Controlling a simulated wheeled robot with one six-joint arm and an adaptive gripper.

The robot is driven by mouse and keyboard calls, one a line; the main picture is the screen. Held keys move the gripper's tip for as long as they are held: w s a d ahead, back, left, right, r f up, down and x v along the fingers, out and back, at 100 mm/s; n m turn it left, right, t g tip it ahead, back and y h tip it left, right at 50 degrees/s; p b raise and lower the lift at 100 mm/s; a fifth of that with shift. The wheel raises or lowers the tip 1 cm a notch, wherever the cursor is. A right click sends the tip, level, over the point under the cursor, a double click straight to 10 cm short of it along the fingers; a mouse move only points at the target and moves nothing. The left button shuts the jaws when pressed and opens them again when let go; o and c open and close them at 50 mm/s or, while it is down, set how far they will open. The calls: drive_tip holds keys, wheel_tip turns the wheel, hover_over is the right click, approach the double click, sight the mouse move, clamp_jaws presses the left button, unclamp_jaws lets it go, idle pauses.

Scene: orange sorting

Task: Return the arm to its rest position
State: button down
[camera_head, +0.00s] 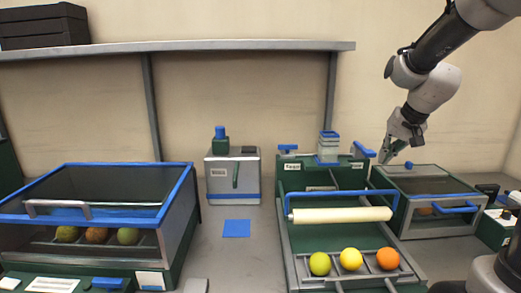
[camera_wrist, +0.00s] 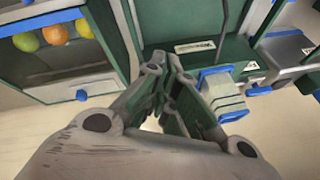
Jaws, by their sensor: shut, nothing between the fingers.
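My gripper (camera_head: 386,158) is at the upper right in the head view, above the right-hand case's back left corner. Its fingers point down and to the left. In the wrist view my gripper (camera_wrist: 163,65) shows its fingers together, with nothing held between them. My arm reaches in from the top right corner of the head view.
A blue-framed case (camera_head: 178,212) with several fruits stands at the left. A roller station (camera_head: 285,235) with a green, a yellow and an orange fruit (camera_head: 388,258) is in the middle. A lidded case (camera_head: 440,228) stands right. A shelf (camera_head: 240,45) crosses the back wall.

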drive_tip(key=s+a+r+n+g+h, duration=0.1)
drive_tip(key=s+n, duration=0.3)
drive_tip(key=s, duration=2.2)
drive_tip(key=shift+a+r+n, duration=0.15)
drive_tip(key=shift+a+n, duration=0.1)
drive_tip(key=shift+n, duration=0.05)
